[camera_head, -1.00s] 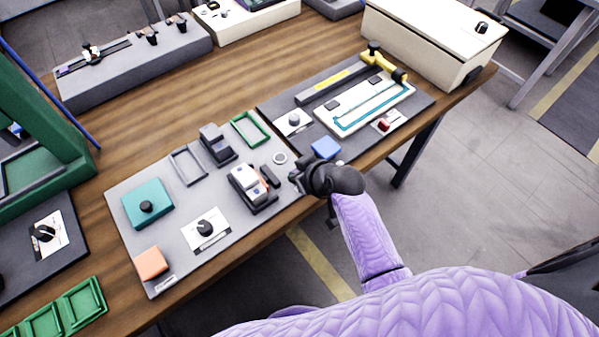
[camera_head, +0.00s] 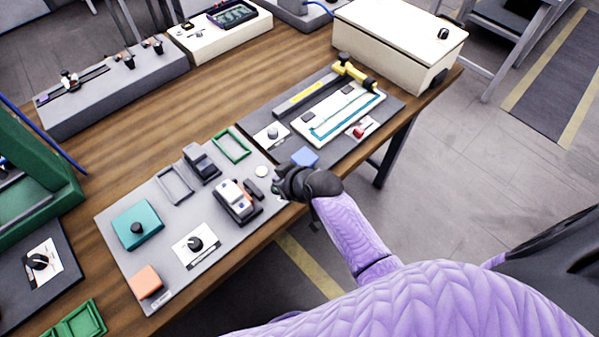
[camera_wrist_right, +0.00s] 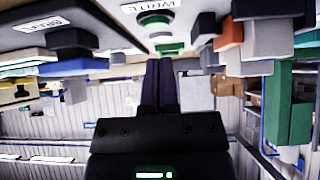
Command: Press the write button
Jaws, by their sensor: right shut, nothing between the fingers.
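The write button (camera_wrist_right: 155,20) shows in the right wrist view as a round button in a dark and green ring, beside a white label (camera_wrist_right: 150,5) that seems to read WRITE. My right gripper (camera_wrist_right: 158,62) is shut and empty, its fingertips close to the button; whether they touch it I cannot tell. In the head view my right gripper (camera_head: 280,185) is low over the right edge of the light grey panel (camera_head: 215,220). The dark glove and gripper hide that corner, so I cannot make out the button there. My left gripper is not in view.
Near my right gripper are a white disc (camera_head: 261,172), a blue block (camera_head: 305,157) and a black-and-white device (camera_head: 236,200). A dark panel (camera_head: 290,150) with a yellow-handled tool adjoins on the right. A teal box (camera_head: 137,224) and an orange block (camera_head: 145,282) stand further left.

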